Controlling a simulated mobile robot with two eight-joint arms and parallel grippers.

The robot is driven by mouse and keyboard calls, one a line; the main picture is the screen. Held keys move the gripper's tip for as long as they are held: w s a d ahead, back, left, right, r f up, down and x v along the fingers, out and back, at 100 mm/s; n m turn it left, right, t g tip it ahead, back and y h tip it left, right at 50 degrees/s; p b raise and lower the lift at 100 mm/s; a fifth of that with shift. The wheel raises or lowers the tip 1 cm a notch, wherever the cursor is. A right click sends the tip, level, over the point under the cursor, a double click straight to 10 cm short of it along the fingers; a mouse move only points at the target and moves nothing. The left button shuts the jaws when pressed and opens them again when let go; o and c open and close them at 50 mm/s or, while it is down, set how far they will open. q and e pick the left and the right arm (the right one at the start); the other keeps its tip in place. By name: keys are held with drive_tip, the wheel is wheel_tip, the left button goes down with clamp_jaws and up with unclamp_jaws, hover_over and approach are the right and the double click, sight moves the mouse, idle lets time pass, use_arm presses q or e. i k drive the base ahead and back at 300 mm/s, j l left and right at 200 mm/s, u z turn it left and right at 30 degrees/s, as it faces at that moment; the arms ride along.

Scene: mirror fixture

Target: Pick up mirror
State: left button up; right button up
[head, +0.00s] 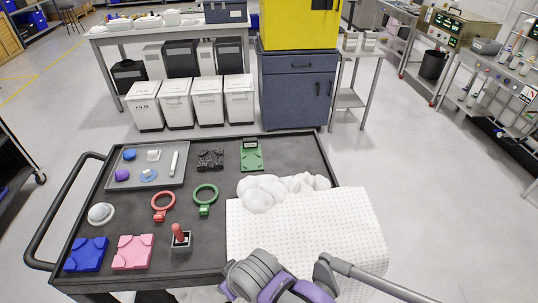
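I cannot tell for certain which item is the mirror. A grey tray (111,181) on the dark cart holds small round parts. Among them are a light-blue disc with a pale centre (148,175), a blue piece (129,154) and a purple piece (122,175). A silvery-white round dome (100,214) lies on the cart left of the rings. Purple and grey parts of my own arm show at the bottom centre, in front of the white dimpled mat (340,222). No fingertips of either gripper can be seen.
On the cart (213,239) are a red ring (164,206), green ring (205,198), blue block (86,254), pink block (132,252), black block (210,159), green block (251,155) and red-handled piece (180,236). White cloth (262,192) lies behind the mat. A blue cabinet (297,92) stands beyond.

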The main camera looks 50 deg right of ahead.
sight(100, 212)
drive_tip(key=l+z, duration=0.1)
drive_tip(key=z, duration=0.8)
drive_tip(key=l+z, duration=0.15)
drive_tip(key=z, duration=0.3)
drive_tip(key=k+l+u, duration=0.1)
drive_tip(key=u, duration=0.35)
drive_tip(key=l+u, duration=0.1)
drive_tip(key=u, duration=0.35)
drive_tip(key=k+u, duration=0.15)
drive_tip(key=u, duration=0.3)
drive_tip(key=i, duration=0.25)
drive_tip(key=k+j, duration=0.1)
drive_tip(key=k, duration=0.25)
drive_tip(key=i+j+z, duration=0.15)
drive_tip(key=i+j, duration=1.25)
